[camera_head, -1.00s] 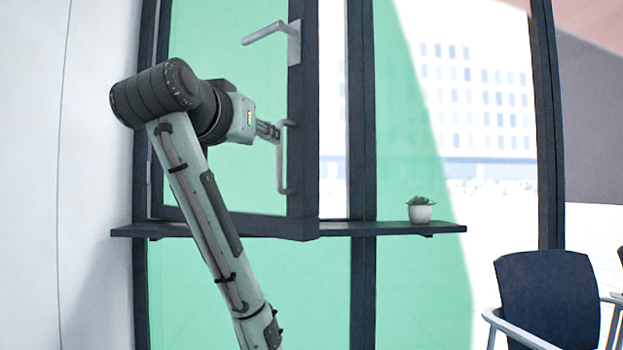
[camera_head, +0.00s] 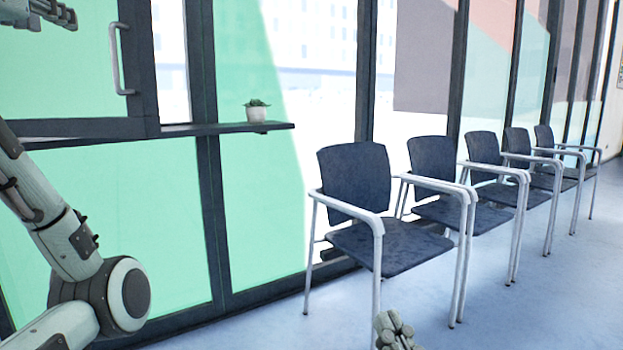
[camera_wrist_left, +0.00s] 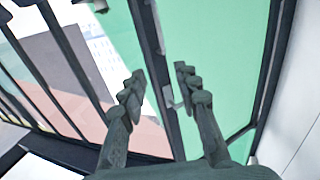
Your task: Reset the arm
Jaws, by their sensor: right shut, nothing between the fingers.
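My left gripper (camera_head: 62,14) shows at the top left of the head view, left of and above the vertical pull handle (camera_head: 120,58) on the window frame, apart from it. In the left wrist view its fingers (camera_wrist_left: 160,78) are spread with nothing between them; green glass and a dark frame lie beyond. The rest of my left arm (camera_head: 60,225) shows at the left edge. My right gripper (camera_head: 395,332) shows only in part at the bottom edge of the head view, shut and empty, in front of the nearest chair.
A dark shelf (camera_head: 180,131) below the window holds a small potted plant (camera_head: 256,111). A row of several dark chairs (camera_head: 357,180) with pale frames stands along the glass wall to the right. The floor (camera_head: 540,305) at the lower right is clear.

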